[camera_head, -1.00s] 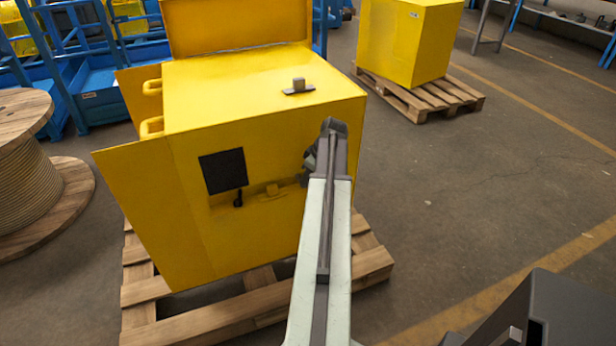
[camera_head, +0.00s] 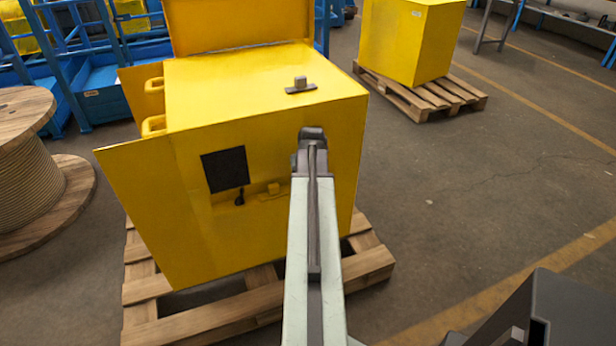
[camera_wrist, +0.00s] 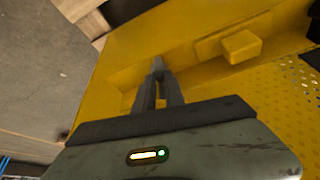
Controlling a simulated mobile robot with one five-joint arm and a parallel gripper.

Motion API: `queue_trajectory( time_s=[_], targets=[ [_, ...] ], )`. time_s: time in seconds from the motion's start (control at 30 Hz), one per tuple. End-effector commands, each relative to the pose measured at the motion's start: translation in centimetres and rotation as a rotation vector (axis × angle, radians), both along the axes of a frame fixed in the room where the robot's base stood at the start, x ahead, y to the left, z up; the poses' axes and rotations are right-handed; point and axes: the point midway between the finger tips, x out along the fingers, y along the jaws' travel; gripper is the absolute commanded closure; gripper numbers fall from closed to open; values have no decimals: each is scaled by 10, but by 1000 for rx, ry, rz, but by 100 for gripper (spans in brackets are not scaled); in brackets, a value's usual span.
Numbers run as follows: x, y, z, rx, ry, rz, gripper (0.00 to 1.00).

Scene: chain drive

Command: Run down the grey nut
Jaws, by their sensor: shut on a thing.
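My gripper (camera_wrist: 158,72) is in the wrist view, its two dark fingers close together at the tips. A small grey piece between the tips, apparently the grey nut (camera_wrist: 158,63), is held against or just in front of the yellow housing (camera_wrist: 120,55). Its thread and any stud are too small to make out. In the head view my arm reaches to the right part of the front face of the yellow housing (camera_head: 270,225); the wrist hides the fingers and the nut there.
A yellow block on a ledge (camera_wrist: 241,46) lies right of the fingers, with a perforated yellow panel (camera_wrist: 270,95) below it. A dark square opening (camera_head: 225,170) is in the front face. A grey part (camera_head: 300,86) sits on top. The housing stands on a wooden pallet (camera_head: 350,270).

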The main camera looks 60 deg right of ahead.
Motion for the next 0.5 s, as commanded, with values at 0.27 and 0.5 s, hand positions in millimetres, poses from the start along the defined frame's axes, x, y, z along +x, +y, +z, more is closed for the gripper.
queue_trajectory(
  time_s=[0.27, 0.5],
  targets=[
    [1, 1, 0, 0, 1, -139, 100],
    [1, 1, 0, 0, 2, -191, 100]
  ],
)
